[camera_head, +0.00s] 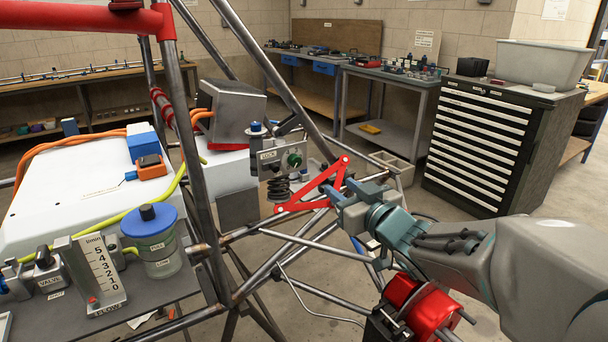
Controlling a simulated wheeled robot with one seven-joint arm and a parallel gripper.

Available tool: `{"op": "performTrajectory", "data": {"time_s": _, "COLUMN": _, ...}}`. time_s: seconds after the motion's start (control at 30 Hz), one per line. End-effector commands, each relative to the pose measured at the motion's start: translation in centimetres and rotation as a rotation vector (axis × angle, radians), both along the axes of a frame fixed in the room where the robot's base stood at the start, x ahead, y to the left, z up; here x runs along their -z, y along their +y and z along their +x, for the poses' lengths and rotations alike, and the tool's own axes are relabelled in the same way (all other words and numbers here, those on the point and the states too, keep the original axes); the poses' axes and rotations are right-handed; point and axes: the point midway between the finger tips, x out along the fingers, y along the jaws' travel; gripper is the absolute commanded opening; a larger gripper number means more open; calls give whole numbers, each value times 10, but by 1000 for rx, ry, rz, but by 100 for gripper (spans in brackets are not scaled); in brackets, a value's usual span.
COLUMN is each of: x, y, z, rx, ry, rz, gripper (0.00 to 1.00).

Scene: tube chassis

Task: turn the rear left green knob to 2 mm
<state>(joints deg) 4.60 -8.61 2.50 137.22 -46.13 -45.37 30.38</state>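The green knob (294,160) sits on the face of a grey metal block (269,170) marked LOCK, above a dark coil spring (278,189) on the tube chassis. Its scale is too small to read. My gripper (336,196) is to the right of and below the knob, apart from it. Its fingers point left, close to the red triangular arm (312,190). I cannot tell whether they touch that arm or how far apart the fingers are. Nothing is clearly seen held in them.
Chassis tubes (208,170) run in front of and around the block. A white battery box (75,190) with orange and yellow cables is at left, near a flow gauge (92,275) and a blue-lidded jar (152,240). A drawer cabinet (478,140) stands behind at right.

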Motion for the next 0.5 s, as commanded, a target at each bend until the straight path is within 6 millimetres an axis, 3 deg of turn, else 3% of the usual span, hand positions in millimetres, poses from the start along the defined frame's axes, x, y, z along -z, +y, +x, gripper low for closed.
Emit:
{"op": "performTrajectory", "data": {"time_s": 0.27, "x": 2, "y": 20, "z": 2, "rx": -97, "ry": -43, "rz": 38, "gripper": 36}}
{"op": "performTrajectory", "data": {"time_s": 0.5, "x": 3, "y": 43, "z": 37, "rx": -96, "ry": -43, "rz": 39, "gripper": 36}}
